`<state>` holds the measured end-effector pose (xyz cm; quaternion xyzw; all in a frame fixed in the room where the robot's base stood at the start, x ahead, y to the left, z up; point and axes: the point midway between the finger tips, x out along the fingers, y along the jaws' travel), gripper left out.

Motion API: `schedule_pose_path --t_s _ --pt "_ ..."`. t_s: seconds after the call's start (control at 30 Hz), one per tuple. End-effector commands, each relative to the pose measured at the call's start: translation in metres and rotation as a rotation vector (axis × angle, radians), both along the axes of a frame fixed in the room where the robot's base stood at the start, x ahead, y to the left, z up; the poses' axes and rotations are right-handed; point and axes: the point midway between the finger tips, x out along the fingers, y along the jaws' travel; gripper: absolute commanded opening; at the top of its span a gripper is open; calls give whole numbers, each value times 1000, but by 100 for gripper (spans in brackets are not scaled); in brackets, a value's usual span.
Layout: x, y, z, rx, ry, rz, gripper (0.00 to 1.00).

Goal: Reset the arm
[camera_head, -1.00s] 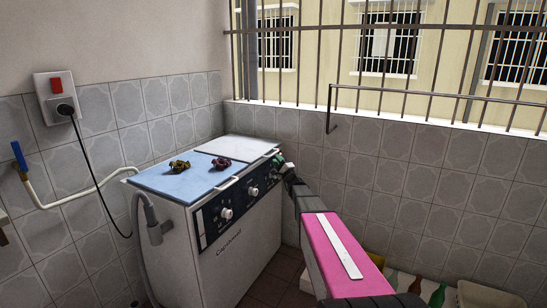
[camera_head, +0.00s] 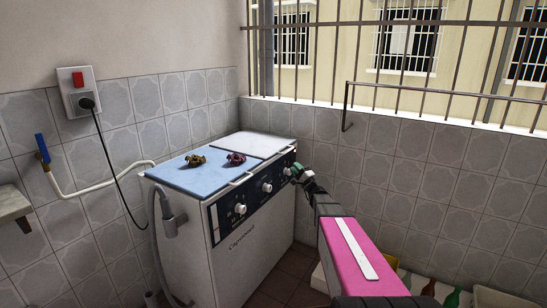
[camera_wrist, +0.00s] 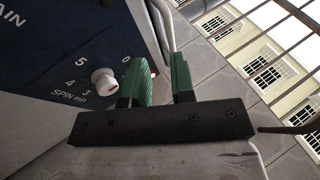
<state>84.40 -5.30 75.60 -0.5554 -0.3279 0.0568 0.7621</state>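My arm, with a pink panel on its link (camera_head: 366,260), reaches from the lower right toward the washing machine (camera_head: 250,235) in the head view. My gripper (camera_head: 298,172) is at the right end of the machine's front control panel, close to the rightmost knob. In the wrist view, my gripper's two green fingers (camera_wrist: 160,84) stand apart with a clear gap and nothing between them. A white knob (camera_wrist: 103,77) marked "SPIN min" is just left of the left finger. I cannot tell whether the finger touches it.
Two small knotted cloth-like items, yellowish (camera_head: 195,160) and purple (camera_head: 236,159), lie on the blue lid (camera_head: 200,177). A grey hose (camera_head: 165,225) hangs at the machine's left. Bottles (camera_head: 428,288) stand on the floor at right. A barred window (camera_head: 400,60) is behind.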

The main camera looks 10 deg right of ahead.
Motion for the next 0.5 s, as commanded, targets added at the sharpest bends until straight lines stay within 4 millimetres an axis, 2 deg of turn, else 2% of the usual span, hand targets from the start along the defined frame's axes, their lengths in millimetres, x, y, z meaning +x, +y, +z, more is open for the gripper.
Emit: schedule_pose_path --t_s 0.27,0.5 --pt "-58 72 -29 -293 91 206 24" --pt "-128 123 -76 -628 224 416 24"
